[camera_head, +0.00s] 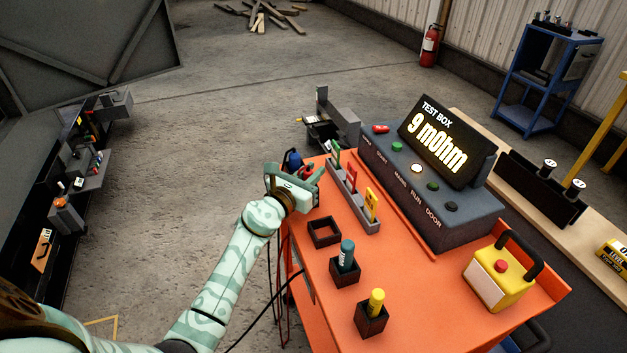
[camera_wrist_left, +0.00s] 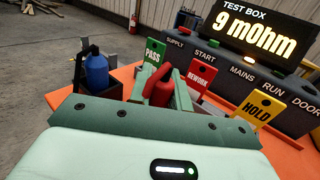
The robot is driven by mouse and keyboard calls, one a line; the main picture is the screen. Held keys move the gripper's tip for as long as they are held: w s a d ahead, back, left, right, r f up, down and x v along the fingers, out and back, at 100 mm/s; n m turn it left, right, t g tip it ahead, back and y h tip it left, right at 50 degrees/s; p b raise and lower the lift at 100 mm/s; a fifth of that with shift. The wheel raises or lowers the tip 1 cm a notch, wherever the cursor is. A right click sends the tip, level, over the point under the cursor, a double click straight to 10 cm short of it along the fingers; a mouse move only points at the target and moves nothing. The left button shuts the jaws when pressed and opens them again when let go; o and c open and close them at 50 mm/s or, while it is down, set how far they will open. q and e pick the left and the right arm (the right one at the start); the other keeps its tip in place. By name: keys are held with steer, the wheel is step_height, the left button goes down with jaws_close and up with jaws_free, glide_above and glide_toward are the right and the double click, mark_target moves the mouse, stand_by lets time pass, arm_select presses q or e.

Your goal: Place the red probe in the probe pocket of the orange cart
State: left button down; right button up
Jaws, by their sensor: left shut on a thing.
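The orange cart (camera_head: 410,262) stands at the right of the head view. My left gripper (camera_head: 310,174) is over its far left corner, shut on the red probe. In the left wrist view the red probe (camera_wrist_left: 160,86) sits between the green fingers (camera_wrist_left: 163,82); its lower part is hidden. Near the cart's left edge is an empty dark square pocket (camera_head: 323,232). Two dark holders nearer me hold a teal piece (camera_head: 347,252) and a yellow piece (camera_head: 376,300). I cannot tell from labels which is the probe pocket. My right gripper is out of view.
A blue-capped piece (camera_wrist_left: 96,72) stands in a dark holder beside the gripper. A grey rack with PASS, REWORK and HOLD tags (camera_wrist_left: 262,108) is close by. The test box (camera_head: 440,140) reads 9 mOhm. A yellow block with a red button (camera_head: 498,275) sits at the right.

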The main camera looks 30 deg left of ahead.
arm_select(q)
steer(key=shift+f, duration=0.3)
steer(key=c, duration=1.3)
jaws_free()
steer(key=shift+r, duration=0.2)
steer(key=s+a+p, duration=0.1)
steer(key=s+p, duration=0.1)
steer(key=s, duration=1)
steer(key=shift+a, duration=0.1)
